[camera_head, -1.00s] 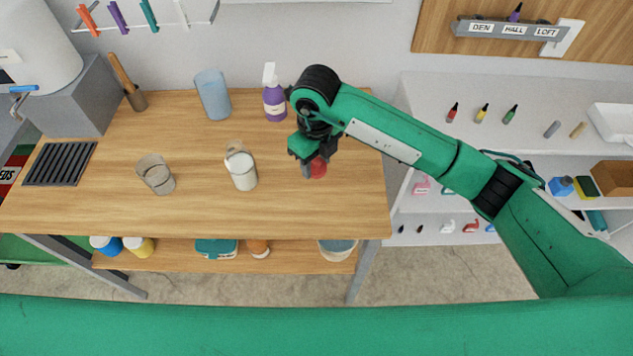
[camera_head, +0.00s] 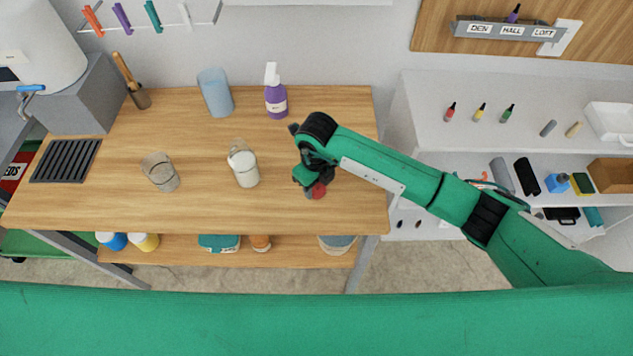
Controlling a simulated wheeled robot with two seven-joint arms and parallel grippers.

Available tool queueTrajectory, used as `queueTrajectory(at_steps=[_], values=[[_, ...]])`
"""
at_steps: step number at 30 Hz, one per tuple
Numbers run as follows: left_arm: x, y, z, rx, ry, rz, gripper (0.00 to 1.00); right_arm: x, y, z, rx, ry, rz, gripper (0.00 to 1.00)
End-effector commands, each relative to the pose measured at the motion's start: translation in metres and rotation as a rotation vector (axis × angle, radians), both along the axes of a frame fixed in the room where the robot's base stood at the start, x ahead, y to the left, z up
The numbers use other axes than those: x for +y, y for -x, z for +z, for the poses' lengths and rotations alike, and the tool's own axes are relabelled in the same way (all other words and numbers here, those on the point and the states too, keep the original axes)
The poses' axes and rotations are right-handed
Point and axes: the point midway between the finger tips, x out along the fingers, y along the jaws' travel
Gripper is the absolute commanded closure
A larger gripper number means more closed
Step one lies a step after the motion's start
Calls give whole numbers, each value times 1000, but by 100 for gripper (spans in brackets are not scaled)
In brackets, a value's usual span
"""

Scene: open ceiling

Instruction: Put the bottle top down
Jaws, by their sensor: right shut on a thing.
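My right gripper (camera_head: 313,188) reaches in from the right over the wooden table, low near its front right part. It is shut on a small red thing (camera_head: 319,191), which looks like the bottle top. The gripper hides part of it, and I cannot tell whether it touches the tabletop. An open clear bottle or jar with white contents (camera_head: 245,169) stands upright to the left of the gripper, apart from it. My left gripper is not in view.
On the table (camera_head: 230,213) stand a clear glass (camera_head: 161,173), a blue cup (camera_head: 215,93) and a purple spray bottle (camera_head: 276,99). A dark grate (camera_head: 66,161) is at the left. The tabletop around the gripper is mostly clear.

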Motion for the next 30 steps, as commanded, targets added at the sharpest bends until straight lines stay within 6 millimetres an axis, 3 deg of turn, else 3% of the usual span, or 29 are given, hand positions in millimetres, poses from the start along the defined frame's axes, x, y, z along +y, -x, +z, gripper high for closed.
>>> queueTrajectory(at_steps=[3, 4, 6, 7, 18, 20, 30], values=[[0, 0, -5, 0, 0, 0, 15, 0, 0, -5, -1, 1, 0, 78], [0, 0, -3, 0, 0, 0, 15, 0, 0, -3, 0, 0, 0, 51], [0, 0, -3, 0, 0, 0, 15, 0, 0, -3, 0, 0, 0, 37], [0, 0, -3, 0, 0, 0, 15, 0, 0, -3, 0, 0, 0, 35], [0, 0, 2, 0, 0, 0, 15, 0, 0, 3, 0, 0, 0, 35], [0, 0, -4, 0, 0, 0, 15, 0, -1, 7, -3, 0, 0, 35], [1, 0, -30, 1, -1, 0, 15, 0, -2, 78, -6, -1, 1, 35]])
